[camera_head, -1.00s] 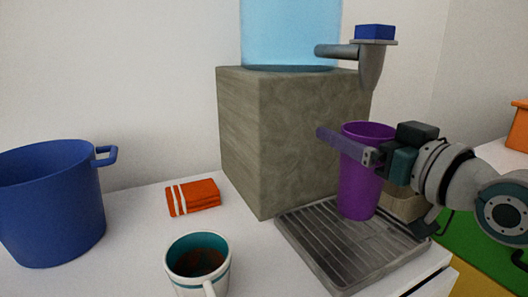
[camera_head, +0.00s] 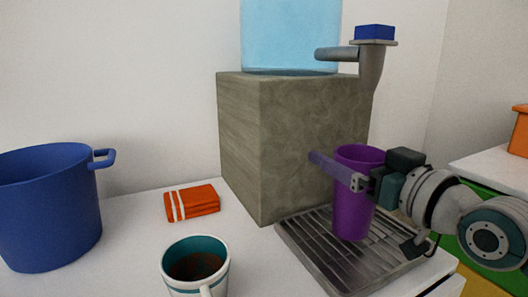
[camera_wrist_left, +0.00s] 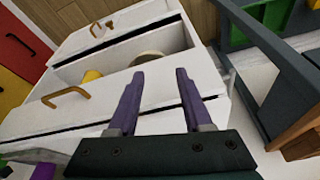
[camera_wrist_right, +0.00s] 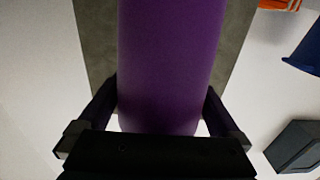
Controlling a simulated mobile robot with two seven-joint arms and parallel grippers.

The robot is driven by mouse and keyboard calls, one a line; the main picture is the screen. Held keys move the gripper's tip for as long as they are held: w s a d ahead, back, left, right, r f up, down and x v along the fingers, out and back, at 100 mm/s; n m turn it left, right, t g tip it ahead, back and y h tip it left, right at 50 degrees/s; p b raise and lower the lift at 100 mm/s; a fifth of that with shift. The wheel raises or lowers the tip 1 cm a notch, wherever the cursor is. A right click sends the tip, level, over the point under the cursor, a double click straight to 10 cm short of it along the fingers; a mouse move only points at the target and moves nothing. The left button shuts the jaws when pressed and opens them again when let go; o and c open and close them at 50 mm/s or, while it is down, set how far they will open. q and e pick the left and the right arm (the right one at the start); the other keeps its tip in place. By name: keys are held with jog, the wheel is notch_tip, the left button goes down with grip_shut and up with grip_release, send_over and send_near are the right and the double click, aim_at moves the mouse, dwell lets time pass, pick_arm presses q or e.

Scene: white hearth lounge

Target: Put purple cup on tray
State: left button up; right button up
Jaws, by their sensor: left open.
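The purple cup (camera_head: 353,215) is upright over the grey ribbed metal tray (camera_head: 312,262) in front of the dispenser. I cannot tell whether its base touches the tray. My right gripper (camera_head: 345,172) is shut on the cup from the side, one finger showing across its upper part. In the right wrist view the cup (camera_wrist_right: 168,60) fills the space between the fingers (camera_wrist_right: 165,115). My left gripper (camera_wrist_left: 158,95) is open and empty, over white drawers in the left wrist view; it is outside the head view.
A stone-grey dispenser block (camera_head: 290,140) with a blue tank (camera_head: 290,35) and a spout (camera_head: 370,65) stands behind the tray. A mug of dark liquid (camera_head: 196,268), a folded orange cloth (camera_head: 193,203) and a blue pot (camera_head: 45,210) are to the left. An open drawer (camera_wrist_left: 105,70) holds small items.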

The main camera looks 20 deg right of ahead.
jog(key=shift+r, duration=0.2)
jog(key=s+p, duration=0.2)
jog(key=s, duration=0.9)
jog(key=s+a+f+g, duration=0.1)
jog(key=f, duration=0.1)
jog(key=s+a+f+g, duration=0.1)
jog(key=a+f, duration=0.1)
jog(key=a+f+n+g+y, duration=0.1)
jog(key=a+g, duration=0.1)
jog(key=shift+s+f, duration=0.4)
jog(key=s+a+f+g, duration=0.1)
jog(key=s+f+g, duration=0.1)
jog(key=s+a+f+g, duration=0.2)
jog(key=shift+a+n, duration=0.3)
jog(key=s+a+f+g+h, duration=0.1)
jog(key=s+g+h, duration=0.1)
jog(key=s+g, duration=0.4)
jog(key=s, duration=0.4)
jog(key=shift+s+a+f, duration=0.15)
jog(key=shift+s+f, duration=0.05)
jog(key=shift+s, duration=0.1)
